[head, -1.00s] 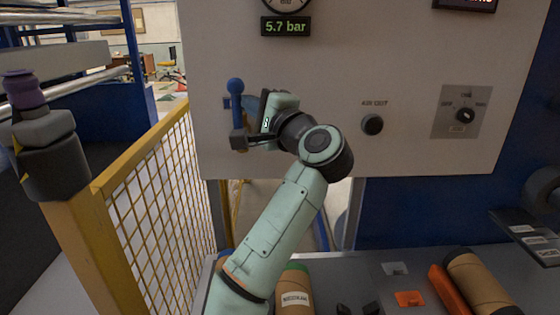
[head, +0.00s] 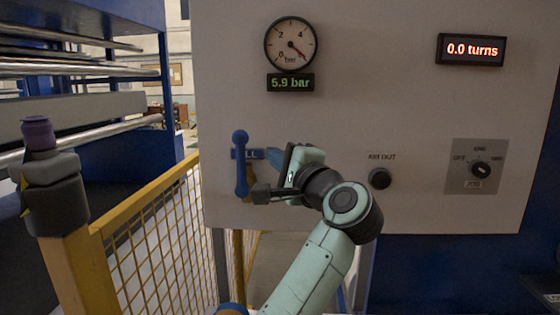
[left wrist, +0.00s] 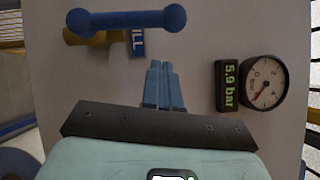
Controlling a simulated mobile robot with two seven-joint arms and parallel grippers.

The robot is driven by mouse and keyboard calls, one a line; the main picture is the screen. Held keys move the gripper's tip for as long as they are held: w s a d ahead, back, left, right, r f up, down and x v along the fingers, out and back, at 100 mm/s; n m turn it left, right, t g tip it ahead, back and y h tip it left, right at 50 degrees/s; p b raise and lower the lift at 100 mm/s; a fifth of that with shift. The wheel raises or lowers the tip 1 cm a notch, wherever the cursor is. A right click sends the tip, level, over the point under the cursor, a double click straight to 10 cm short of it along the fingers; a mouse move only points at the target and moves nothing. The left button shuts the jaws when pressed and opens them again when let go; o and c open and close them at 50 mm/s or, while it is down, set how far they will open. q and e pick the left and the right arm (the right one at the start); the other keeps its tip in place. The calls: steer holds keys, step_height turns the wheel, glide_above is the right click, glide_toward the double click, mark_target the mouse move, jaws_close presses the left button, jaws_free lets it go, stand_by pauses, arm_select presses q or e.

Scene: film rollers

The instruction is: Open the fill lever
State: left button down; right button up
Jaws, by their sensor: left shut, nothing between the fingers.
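The fill lever (head: 241,166) is a blue bar with a ball at each end, on the pale panel's left side. It stands upright in the head view and lies across the top of the left wrist view (left wrist: 126,20). A brass part shows behind it, by the partly covered blue FILL label (left wrist: 137,42). My left gripper (head: 272,155) is just right of the lever in the head view, shut and empty. Its blue fingers (left wrist: 163,68) point toward the lever in the left wrist view, with a gap between. My right gripper is not in view.
The panel (head: 400,100) carries a round gauge (head: 290,44), a 5.9 bar display (head: 290,82), a 0.0 turns display (head: 471,50), a black AIR OUT knob (head: 380,178) and a rotary switch (head: 480,170). A yellow mesh fence (head: 150,240) stands at the left.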

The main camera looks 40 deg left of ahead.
arm_select(q)
steer(key=r+b+v, duration=0.1)
steer(key=v, duration=0.8)
steer(key=shift+b, duration=0.35)
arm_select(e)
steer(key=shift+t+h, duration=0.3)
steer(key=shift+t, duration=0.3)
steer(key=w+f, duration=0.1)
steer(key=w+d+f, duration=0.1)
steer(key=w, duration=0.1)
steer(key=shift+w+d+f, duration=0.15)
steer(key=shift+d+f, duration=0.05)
arm_select(q)
steer(key=shift+d, duration=0.1)
